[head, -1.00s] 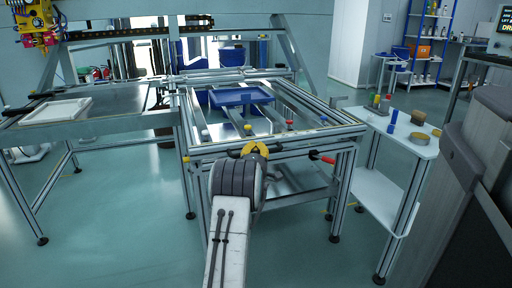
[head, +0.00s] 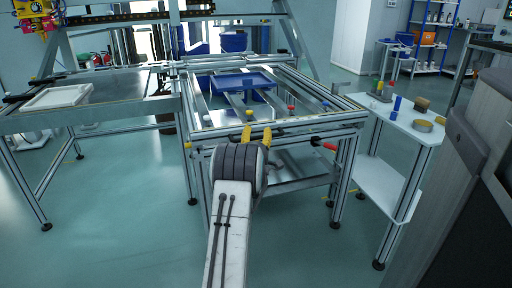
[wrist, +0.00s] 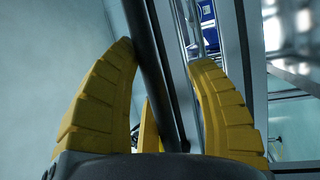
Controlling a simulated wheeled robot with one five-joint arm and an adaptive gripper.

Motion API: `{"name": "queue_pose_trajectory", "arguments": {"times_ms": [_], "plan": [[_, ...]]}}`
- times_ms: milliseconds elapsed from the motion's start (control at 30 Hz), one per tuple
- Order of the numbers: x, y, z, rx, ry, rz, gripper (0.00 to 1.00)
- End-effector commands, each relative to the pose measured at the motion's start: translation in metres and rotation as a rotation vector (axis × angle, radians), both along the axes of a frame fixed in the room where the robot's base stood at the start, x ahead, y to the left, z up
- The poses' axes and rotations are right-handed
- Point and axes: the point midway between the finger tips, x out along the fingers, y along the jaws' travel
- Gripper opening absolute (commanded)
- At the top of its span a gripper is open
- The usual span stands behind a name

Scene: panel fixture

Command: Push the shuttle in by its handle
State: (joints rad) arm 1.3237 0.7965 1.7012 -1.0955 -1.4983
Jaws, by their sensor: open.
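A blue tray-like carriage (head: 243,80), which may be the shuttle, sits on the rails inside the metal frame table (head: 290,122). Its handle is not clear in the head view. My gripper (head: 257,134) is at the table's front edge, its yellow fingers pointing up and apart. In the wrist view my gripper (wrist: 165,60) is open, with a dark bar (wrist: 158,70) running between its fingers. I cannot tell whether this bar is the handle or whether the fingers touch it. A blue part (wrist: 207,12) shows beyond. My forearm hides part of the table's front.
A red-gripped lever (head: 330,146) sticks out at the table's front right. Yellow (head: 249,113) and red knobs (head: 291,108) stand on the frame. A white side table (head: 405,118) with small items stands right, and a bench with a white tray (head: 58,97) left. A grey cabinet is close at right.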

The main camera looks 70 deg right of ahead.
Motion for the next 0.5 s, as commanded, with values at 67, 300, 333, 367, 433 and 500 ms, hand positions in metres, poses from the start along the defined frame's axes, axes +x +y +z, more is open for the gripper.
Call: {"name": "queue_pose_trajectory", "arguments": {"times_ms": [67,300,333,367,433,500], "plan": [[-0.002,0.006,-0.001,0.000,0.000,-0.001,0.50],[-0.010,0.035,-0.005,0.000,0.000,-0.002,0.50],[-0.011,0.040,-0.006,0.001,0.000,-0.002,0.50],[-0.012,0.044,-0.007,0.001,0.000,-0.002,0.50],[-0.015,0.054,-0.009,0.001,0.000,-0.002,0.50],[-0.017,0.063,-0.011,0.001,-0.001,-0.002,0.50]]}}
